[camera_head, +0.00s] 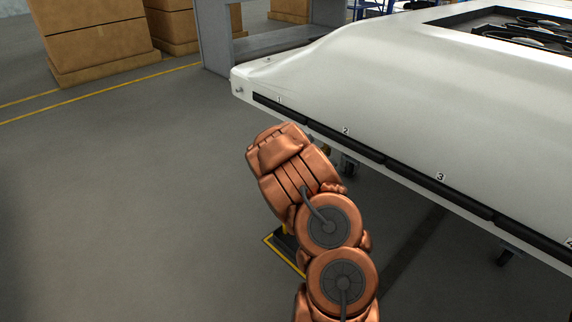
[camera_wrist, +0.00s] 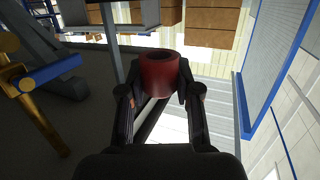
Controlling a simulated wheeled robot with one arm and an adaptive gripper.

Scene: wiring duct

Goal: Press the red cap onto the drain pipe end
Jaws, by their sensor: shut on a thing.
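The red cap (camera_wrist: 158,74) is a short red cylinder with a dark round opening facing up in the wrist view. My gripper (camera_wrist: 158,90) has one black finger on each side of the cap and is shut on it. In the head view my copper-coloured arm hides the gripper and the cap. I cannot make out the drain pipe end for sure in either view.
A large white unit (camera_head: 400,110) with a black numbered strip (camera_head: 440,190) along its edge fills the right of the head view. Cardboard boxes (camera_head: 100,40) stand at the back left. The grey floor (camera_head: 120,200) on the left is clear. A gold pipe-like part (camera_wrist: 42,122) with a blue bar (camera_wrist: 52,72) shows left in the wrist view.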

